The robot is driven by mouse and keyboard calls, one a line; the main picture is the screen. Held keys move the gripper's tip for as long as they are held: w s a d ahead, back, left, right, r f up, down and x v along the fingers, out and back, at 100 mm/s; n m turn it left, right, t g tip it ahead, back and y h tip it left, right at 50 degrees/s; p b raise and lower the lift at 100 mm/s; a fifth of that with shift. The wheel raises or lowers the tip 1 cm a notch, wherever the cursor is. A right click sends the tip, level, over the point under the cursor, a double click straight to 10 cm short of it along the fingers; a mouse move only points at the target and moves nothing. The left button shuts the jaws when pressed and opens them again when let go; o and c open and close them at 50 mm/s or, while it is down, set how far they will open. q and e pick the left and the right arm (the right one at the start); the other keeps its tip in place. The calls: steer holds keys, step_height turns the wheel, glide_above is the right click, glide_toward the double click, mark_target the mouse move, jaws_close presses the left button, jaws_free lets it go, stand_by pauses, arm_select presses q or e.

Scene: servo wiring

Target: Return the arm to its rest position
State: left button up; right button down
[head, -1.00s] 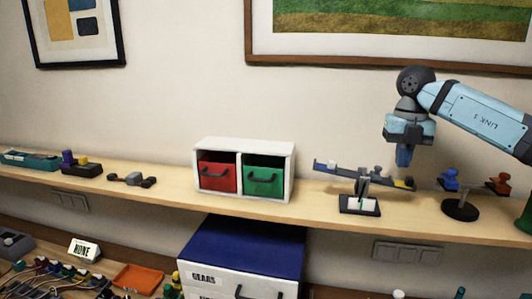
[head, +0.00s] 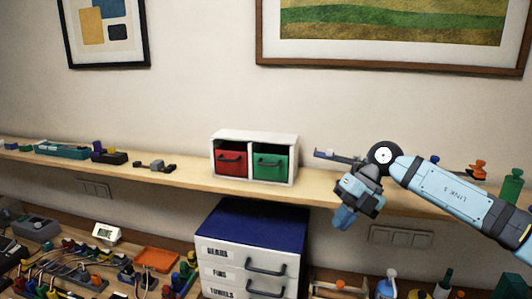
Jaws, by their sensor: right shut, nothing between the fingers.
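My right arm comes in from the right in the head view. Its gripper (head: 344,217) points down and to the left, shut and empty, in front of the shelf's front edge. My arm hides most of a small balance-like stand (head: 328,155) on the shelf. My left gripper is not in view.
The wooden shelf (head: 190,180) holds a white box (head: 256,139) with a red and a green drawer, and several small parts. Below stand a blue-topped drawer cabinet (head: 250,222), an orange tray (head: 157,260) and a cluttered bench with wires. Air in front of the wall is clear.

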steer(key=s+a+f+m+t+y, duration=0.2)
steer(key=s+a+f+m+y, duration=0.25)
steer(key=a+y, duration=0.25)
steer(key=s+a+f+m+t+y, duration=0.3)
steer(key=s+a+f+y, duration=0.25)
steer(key=a+y, duration=0.2)
steer(key=s+d+f+m+t+h, duration=0.4)
steer(key=d+f+m+t+h, duration=0.25)
steer(key=f+m, duration=0.35)
steer(key=s+d+f+m+t+h, duration=0.3)
steer(key=d+f+m+t+h, duration=0.35)
steer(key=m, duration=0.55)
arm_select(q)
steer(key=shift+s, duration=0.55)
arm_select(e)
steer(key=s+d+f+m+g+h, duration=0.2)
steer(key=s+f, duration=0.5)
steer(key=s+d+f+m+g+h, duration=0.2)
steer(key=s+d+f+g+h, duration=0.1)
steer(key=s+f, duration=0.4)
steer(key=shift+s+m, duration=0.35)
steer(key=shift+s, duration=0.3)
steer(key=shift+s+f, duration=0.1)
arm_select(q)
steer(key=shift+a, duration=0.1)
